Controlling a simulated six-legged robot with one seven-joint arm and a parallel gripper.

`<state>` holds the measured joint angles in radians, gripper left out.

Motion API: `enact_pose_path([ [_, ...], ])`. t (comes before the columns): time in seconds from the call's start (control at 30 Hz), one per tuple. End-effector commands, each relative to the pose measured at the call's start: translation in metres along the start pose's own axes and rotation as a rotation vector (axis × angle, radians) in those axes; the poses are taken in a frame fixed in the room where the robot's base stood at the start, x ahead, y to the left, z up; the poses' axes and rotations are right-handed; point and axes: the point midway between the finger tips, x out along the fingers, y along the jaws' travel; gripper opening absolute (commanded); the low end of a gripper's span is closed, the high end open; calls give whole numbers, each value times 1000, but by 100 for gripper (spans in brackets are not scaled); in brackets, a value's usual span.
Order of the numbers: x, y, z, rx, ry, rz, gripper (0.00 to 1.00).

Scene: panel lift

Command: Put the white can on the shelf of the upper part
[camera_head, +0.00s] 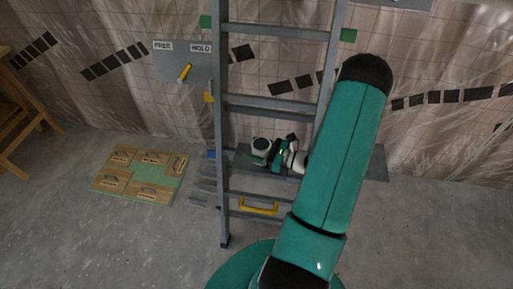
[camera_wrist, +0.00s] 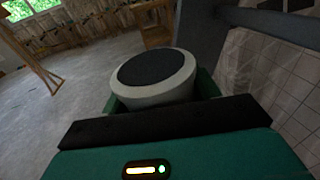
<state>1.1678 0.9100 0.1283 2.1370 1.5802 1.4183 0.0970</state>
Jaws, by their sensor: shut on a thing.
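The white can (camera_head: 262,144) has a dark top and shows behind the grey ladder-like frame, just above the lower grey shelf (camera_head: 375,164). My gripper (camera_head: 264,156) is shut on it. The can (camera_wrist: 155,75) fills the middle of the wrist view, slightly tilted, with a green finger at each side. I cannot tell whether its base touches the shelf. The edge of a higher grey shelf (camera_head: 404,4) shows at the top right of the head view; its surface is mostly out of view.
The frame's rails and rungs (camera_head: 275,105) stand close around my arm. A yellow handle (camera_head: 259,208) is on a low rung. A yellow lever (camera_head: 185,72) sits on a panel marked FREE and HOLD.

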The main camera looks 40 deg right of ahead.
Motion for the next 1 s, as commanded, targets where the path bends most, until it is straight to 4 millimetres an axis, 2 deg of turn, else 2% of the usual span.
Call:
enact_pose_path([
  [0.1, 0, 0, -3, 0, -1, 0, 31],
  [0.13, 0, 0, -3, 0, 0, 0, 64],
  [0.23, 0, 0, -3, 0, 0, 0, 82],
  [0.6, 0, -2, 1, -1, 0, 1, 82],
  [0.77, -24, -2, 0, 0, 2, -2, 82],
  [1.0, -76, -2, 0, -1, 2, -3, 82],
])
